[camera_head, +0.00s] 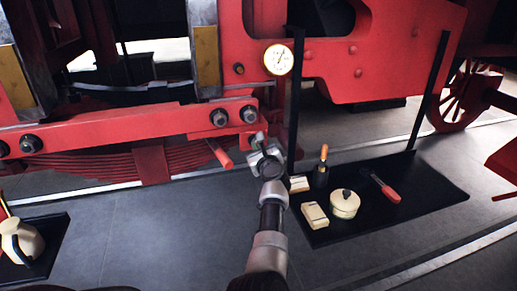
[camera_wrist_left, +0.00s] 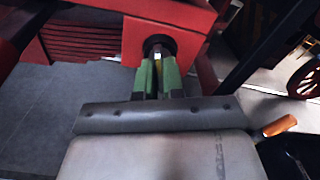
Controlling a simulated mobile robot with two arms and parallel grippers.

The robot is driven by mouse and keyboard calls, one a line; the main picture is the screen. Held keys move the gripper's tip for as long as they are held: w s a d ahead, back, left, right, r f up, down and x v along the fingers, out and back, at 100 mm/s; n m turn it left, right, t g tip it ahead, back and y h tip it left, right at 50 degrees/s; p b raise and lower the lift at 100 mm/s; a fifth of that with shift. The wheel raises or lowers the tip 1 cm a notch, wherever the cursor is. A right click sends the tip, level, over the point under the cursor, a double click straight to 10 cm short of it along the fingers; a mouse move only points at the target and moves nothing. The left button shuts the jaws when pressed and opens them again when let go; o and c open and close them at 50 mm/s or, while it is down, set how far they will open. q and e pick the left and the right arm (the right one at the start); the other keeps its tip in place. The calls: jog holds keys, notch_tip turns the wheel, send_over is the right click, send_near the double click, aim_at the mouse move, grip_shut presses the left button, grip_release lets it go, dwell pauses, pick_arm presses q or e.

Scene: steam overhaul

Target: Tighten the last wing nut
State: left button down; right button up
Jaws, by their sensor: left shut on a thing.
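A red beam (camera_head: 165,122) with several dark round fasteners (camera_head: 219,117) runs across the left of the head view. My left gripper (camera_head: 257,139) is at the beam's right end, just below the last dark fastener (camera_head: 249,114). In the left wrist view its green fingers (camera_wrist_left: 159,72) are close together in front of a dark round fastener (camera_wrist_left: 159,46) on the red beam end. They are shut on a small yellowish part, which I take as the wing nut (camera_wrist_left: 157,64); the fingers mostly hide it. My right gripper is not in view.
A white dial gauge (camera_head: 278,60) sits above the gripper. A red rod (camera_head: 219,154) hangs left of it. A black mat (camera_head: 425,185) at right holds a cream pot (camera_head: 345,204), boxes (camera_head: 315,215), an orange-handled tool (camera_head: 323,152) and a red-handled tool (camera_head: 388,192). An upright black post (camera_head: 296,100) stands close by.

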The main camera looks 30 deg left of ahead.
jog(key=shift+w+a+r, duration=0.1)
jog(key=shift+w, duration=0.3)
pick_arm(q)
jog(key=shift+m, duration=0.4)
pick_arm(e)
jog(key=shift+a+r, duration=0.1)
pick_arm(q)
jog(key=shift+r+m+p, duration=0.1)
jog(key=shift+m+p, duration=0.4)
jog(key=shift+m, duration=0.5)
jog(key=m+p, duration=0.1)
jog(key=m, duration=0.3)
jog(key=shift+m+p, duration=0.3)
jog(key=shift+p, duration=0.05)
jog(key=m+p, duration=0.2)
jog(key=m, duration=0.2)
jog(key=shift+m, duration=0.3)
jog(key=m+p, duration=0.2)
jog(key=m, duration=0.3)
jog(key=shift+a+m+p, duration=0.1)
jog(key=shift+m+p, duration=1)
jog(key=shift+m, duration=1.3)
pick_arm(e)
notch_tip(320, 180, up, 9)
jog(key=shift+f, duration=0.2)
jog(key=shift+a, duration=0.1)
